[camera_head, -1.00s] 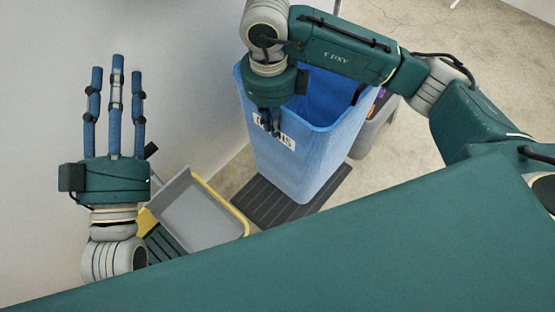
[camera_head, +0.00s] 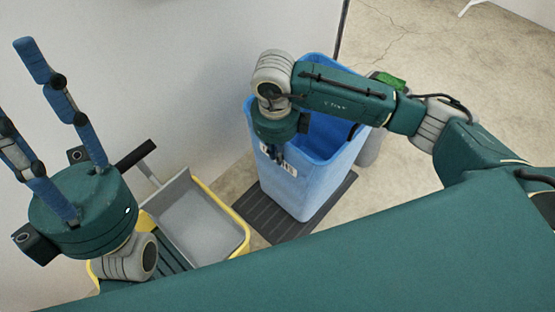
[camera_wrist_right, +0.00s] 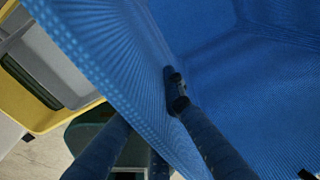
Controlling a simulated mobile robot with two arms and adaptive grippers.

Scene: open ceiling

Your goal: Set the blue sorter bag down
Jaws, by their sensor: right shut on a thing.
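The blue sorter bag (camera_head: 318,185) is a tall, open-topped, upright blue container with a white label on its front. It is at the centre of the head view, over a dark ribbed mat (camera_head: 252,212); I cannot tell whether its bottom touches the mat. My right gripper (camera_head: 279,155) is shut on its near rim. In the right wrist view the bag (camera_wrist_right: 245,75) fills much of the picture, and the right gripper's fingers (camera_wrist_right: 152,108) straddle its wall. My left gripper (camera_head: 38,95) is empty, its blue fingers spread and pointing up, left of the bag.
A grey tray-like bucket with a yellow rim (camera_head: 240,243) stands left of the mat, near the left arm. A grey bin (camera_head: 371,148) with a green item (camera_head: 391,80) stands behind the bag's right side. A pale wall (camera_head: 200,80) is behind; floor is clear at the right.

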